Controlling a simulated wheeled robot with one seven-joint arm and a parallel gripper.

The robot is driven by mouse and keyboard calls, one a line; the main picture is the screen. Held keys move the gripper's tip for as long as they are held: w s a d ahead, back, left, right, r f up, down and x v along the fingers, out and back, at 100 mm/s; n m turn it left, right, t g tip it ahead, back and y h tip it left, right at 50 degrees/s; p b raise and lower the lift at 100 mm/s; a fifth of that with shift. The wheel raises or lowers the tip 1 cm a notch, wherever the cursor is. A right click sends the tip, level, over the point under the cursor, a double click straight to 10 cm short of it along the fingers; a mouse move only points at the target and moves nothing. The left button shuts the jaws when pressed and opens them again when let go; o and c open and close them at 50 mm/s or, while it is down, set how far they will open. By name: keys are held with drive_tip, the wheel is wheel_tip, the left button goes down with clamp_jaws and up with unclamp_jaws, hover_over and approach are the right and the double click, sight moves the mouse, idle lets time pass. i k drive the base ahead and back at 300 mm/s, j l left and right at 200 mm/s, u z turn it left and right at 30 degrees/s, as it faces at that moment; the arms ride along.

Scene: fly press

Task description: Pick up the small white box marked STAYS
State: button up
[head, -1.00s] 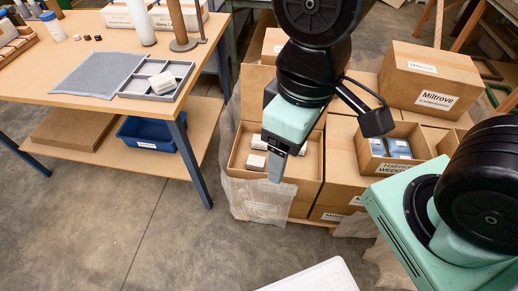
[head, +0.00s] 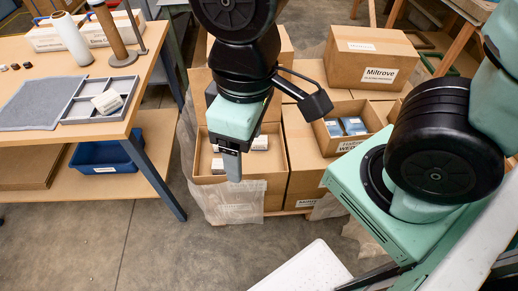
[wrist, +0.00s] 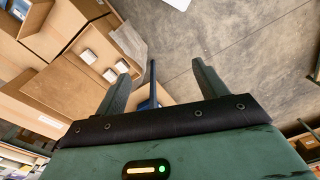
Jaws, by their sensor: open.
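Small white boxes lie inside an open cardboard carton (head: 249,191); one (head: 217,166) is left of my gripper and another (head: 260,143) is behind it. Another whitish box (head: 107,102) sits in a grey divided tray (head: 72,114) on the workbench. I cannot read STAYS on any of them. My gripper (head: 233,170) points down and overlaps the carton's front part in the head view. In the wrist view its fingers (wrist: 160,64) are apart, with nothing held and the boxes off to the left.
Closed and open cartons, one marked Miltrove (head: 375,70), stand behind and right. An open carton of blue packs (head: 346,127) is beside mine. The workbench (head: 140,88) is at left, with a blue bin (head: 104,155) below. Floor (head: 150,240) in front is clear.

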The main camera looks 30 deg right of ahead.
sight(261, 144)
drive_tip(key=i+j+z, duration=0.4)
drive_tip(key=i+j, duration=0.2)
drive_tip(key=j+z, duration=0.1)
drive_tip(key=z, duration=1.05)
